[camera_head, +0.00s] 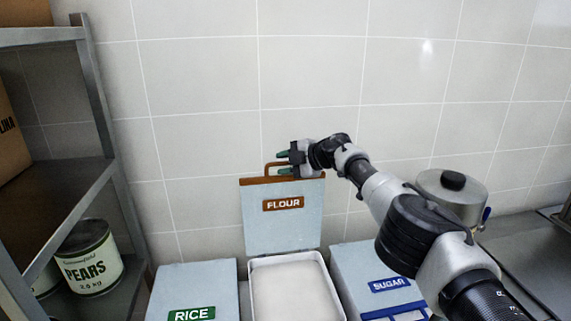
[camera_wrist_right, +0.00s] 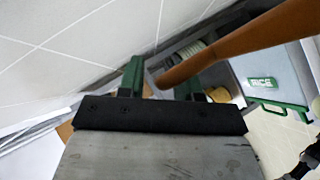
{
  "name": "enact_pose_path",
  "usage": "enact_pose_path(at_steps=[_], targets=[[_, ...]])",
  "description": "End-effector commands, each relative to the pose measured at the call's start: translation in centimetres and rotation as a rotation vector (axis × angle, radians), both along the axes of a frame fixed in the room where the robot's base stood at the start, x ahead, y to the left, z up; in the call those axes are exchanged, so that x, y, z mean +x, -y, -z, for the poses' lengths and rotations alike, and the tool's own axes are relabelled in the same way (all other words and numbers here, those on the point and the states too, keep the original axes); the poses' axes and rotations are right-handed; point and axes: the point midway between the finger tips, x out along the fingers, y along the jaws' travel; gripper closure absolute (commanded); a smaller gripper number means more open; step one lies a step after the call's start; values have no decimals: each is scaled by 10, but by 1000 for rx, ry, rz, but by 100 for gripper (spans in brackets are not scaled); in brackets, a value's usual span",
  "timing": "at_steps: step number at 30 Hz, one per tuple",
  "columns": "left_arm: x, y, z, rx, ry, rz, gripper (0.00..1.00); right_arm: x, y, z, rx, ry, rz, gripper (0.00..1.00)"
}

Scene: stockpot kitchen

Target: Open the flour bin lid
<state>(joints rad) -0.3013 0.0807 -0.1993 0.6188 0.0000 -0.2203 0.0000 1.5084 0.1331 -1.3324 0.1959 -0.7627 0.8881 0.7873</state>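The flour bin's pale blue lid (camera_head: 257,222) stands upright against the tiled wall, with a brown FLOUR label and a brown handle (camera_head: 267,168) along its top edge. The open flour bin (camera_head: 253,290) below it shows white flour. My right gripper (camera_head: 282,162) is at the handle, with its green-padded fingers apart, above and below the handle's bar. In the right wrist view, the brown handle (camera_wrist_right: 235,48) runs in from the upper right and its rounded end lies between the spread fingers (camera_wrist_right: 158,84). Contact with the fingers cannot be told. My left gripper is out of view.
The closed rice bin (camera_head: 190,280) stands left of the flour bin, the sugar bin (camera_head: 372,262) right. A metal shelf (camera_head: 75,205) with a pears can (camera_head: 92,262) is at the left. A steel pot (camera_head: 450,192) stands behind my right arm.

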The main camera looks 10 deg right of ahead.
Motion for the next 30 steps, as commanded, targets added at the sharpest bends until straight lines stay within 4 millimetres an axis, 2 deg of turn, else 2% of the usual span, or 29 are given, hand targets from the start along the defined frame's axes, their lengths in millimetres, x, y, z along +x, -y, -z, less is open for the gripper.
enact_pose_path(at_steps=[8, 19, 21, 30], targets=[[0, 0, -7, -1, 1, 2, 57, -2, 4, 0, -2, -6, -2, 62], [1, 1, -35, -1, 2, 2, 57, -18, 21, -13, -1, -3, -2, 62], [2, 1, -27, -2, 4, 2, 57, -22, 29, -13, -1, 1, 1, 62], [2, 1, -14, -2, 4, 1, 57, -48, 58, -30, -1, 4, 0, 62]])
